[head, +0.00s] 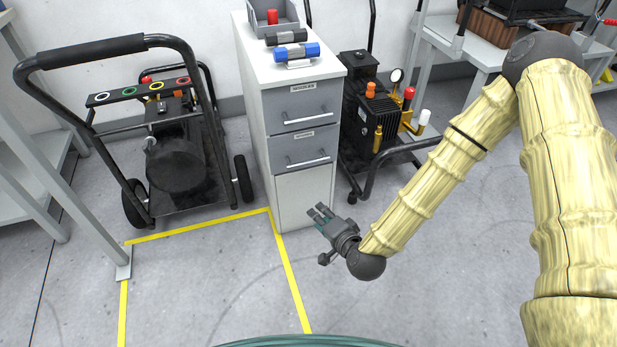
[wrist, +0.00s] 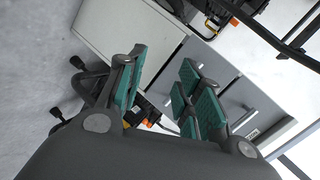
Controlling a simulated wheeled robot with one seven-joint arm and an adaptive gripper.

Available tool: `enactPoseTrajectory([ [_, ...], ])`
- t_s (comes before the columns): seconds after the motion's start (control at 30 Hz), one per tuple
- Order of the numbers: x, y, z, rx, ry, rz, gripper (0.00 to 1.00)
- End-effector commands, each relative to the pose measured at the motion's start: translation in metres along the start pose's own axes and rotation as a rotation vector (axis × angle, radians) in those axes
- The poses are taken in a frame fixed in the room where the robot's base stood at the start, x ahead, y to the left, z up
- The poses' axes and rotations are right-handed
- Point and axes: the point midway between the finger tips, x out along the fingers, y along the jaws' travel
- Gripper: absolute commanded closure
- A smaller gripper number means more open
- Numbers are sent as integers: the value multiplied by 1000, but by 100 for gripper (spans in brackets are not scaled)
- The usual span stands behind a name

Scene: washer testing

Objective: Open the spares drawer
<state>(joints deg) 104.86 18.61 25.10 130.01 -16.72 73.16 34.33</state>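A white cabinet (head: 258,130) stands against the wall with two grey drawers, an upper one (head: 304,107) and a lower one (head: 304,152). Both look shut. Each has a bar handle and a small label too small to read surely, so I cannot tell which is the spares drawer. A plain white panel (head: 303,198) lies below them. My gripper (head: 320,214) is in front of this panel, below the lower drawer, touching neither handle. In the wrist view its green-padded fingers (wrist: 160,92) are apart and empty. The cabinet front (wrist: 135,40) shows tilted behind them, drawers at right.
A black wheeled machine (head: 175,150) stands left of the cabinet, and another machine with orange and red caps (head: 375,120) stands close on its right. A grey bin (head: 283,18) and a blue cylinder (head: 296,53) are on top. The floor in front is clear, with yellow tape (head: 290,270).

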Motion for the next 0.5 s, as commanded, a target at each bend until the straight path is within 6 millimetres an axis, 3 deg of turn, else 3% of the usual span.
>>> enactPoseTrajectory([
  [0.03,15,7,-1,29,22,-35,65],
  [0.2,42,-7,-16,133,92,-165,65],
  [0.5,66,-32,-44,282,181,-358,65],
])
